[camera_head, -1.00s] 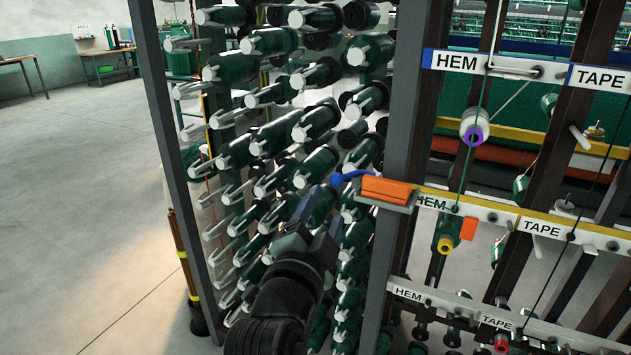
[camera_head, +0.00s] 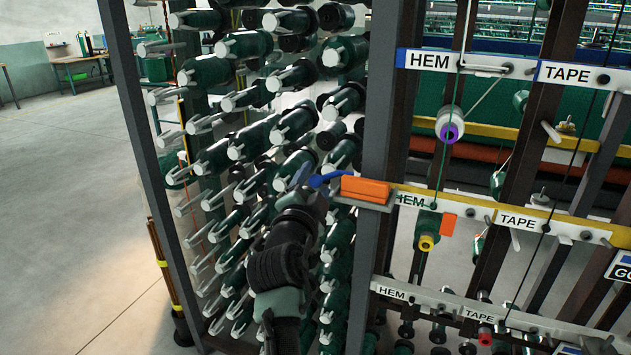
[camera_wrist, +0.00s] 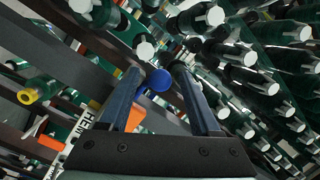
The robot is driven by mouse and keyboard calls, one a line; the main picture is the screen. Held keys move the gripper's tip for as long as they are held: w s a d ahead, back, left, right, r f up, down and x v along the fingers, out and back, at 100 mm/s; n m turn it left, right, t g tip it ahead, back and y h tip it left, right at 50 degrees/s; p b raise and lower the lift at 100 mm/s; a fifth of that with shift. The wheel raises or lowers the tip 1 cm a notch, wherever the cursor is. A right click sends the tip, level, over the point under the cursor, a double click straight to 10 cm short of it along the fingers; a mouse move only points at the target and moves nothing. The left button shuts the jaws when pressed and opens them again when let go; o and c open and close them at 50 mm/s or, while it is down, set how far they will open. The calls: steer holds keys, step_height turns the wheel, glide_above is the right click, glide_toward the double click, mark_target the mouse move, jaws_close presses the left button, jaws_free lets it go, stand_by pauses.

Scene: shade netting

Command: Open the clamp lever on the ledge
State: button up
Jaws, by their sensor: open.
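The clamp lever (camera_head: 325,179) is blue and sticks out to the left of an orange block (camera_head: 365,188) on a small grey ledge (camera_head: 361,203) fixed to the dark upright post. My gripper (camera_head: 312,186) is at the lever's free end in the head view, its fingers small and partly hidden by my wrist. In the wrist view my gripper (camera_wrist: 157,72) is open, with two dark blue fingers. The lever's round blue end (camera_wrist: 160,80) shows between the fingertips, nearer the left one. I cannot tell whether a finger touches it. Most of the lever is hidden in the wrist view.
A dense rack of green spools on grey pegs (camera_head: 260,130) stands behind and left of my arm. The dark post (camera_head: 385,110) is just right of the lever. Rails labelled HEM and TAPE (camera_head: 520,222) run right, with threads and hanging spools. Open floor (camera_head: 75,200) lies left.

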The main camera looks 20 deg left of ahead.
steer(key=shift+w+a, duration=0.1)
steer(key=shift+w, duration=0.5)
jaws_close()
stand_by(1.2)
